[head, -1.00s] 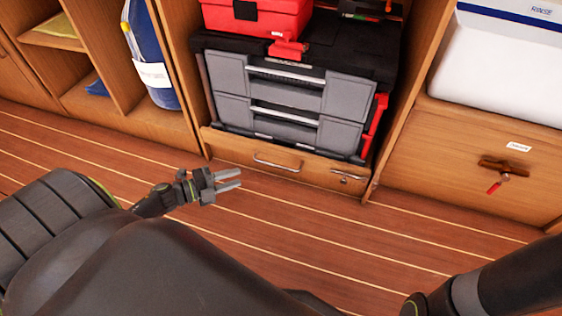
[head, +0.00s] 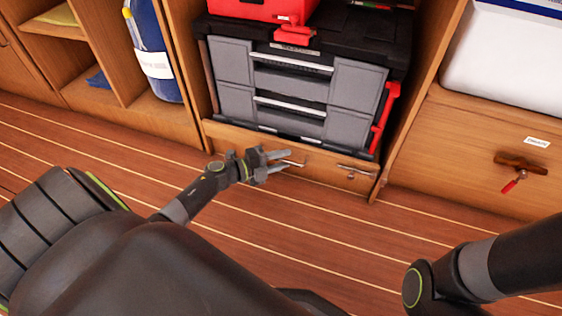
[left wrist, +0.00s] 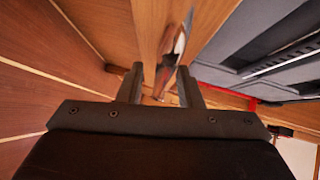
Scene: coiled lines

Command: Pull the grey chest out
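The grey chest (head: 290,90) with a black top sits in a wooden cubby, above a low wooden drawer front (head: 330,170). Its grey side also shows at the right of the left wrist view (left wrist: 250,45). My left gripper (head: 284,161) is open in front of that drawer front, below the chest. In the head view the fingers hide part of the handle. My right gripper is out of view.
A red box (head: 262,8) lies on the chest. A red-handled latch (head: 515,183) sticks out from the right-hand cabinet, under a white cooler (head: 505,62). A blue bag (head: 152,55) stands in the left shelf. The plank floor (head: 330,235) in front is clear.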

